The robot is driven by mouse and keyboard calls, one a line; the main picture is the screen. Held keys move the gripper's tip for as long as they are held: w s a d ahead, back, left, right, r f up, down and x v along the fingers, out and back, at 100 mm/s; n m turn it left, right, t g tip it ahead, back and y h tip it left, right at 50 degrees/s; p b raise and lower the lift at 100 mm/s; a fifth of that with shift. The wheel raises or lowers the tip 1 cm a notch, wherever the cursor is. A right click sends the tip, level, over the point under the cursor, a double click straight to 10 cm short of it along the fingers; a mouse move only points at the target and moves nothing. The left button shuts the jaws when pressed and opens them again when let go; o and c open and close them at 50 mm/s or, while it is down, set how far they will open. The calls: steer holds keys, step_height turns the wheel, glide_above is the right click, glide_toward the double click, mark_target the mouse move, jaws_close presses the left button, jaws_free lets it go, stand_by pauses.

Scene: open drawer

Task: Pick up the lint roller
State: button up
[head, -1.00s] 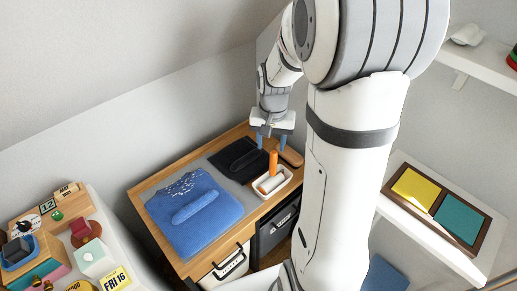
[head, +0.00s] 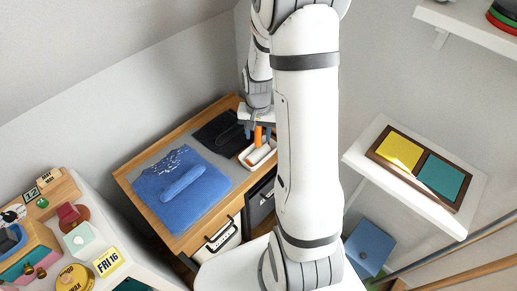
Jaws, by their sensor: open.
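The lint roller, with an orange handle (head: 258,136) and a white roll, stands out of a small white tray (head: 245,163) at the right of the desk. The handle points up toward the back. The orange handle shows between the two fingers in this view. I cannot tell whether either finger touches it. My arm hides the tray's right side.
A blue garment with lint (head: 170,215) and a blue rolled piece (head: 183,183) lie on a grey mat on the wooden desk (head: 137,199). A black cloth (head: 214,132) lies left of my gripper. A cluttered white table (head: 140,270) stands at left, a shelf with a framed panel (head: 417,165) at right.

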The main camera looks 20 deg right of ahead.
jaws_close()
stand_by(0.4)
steer(key=shift+r, duration=0.1)
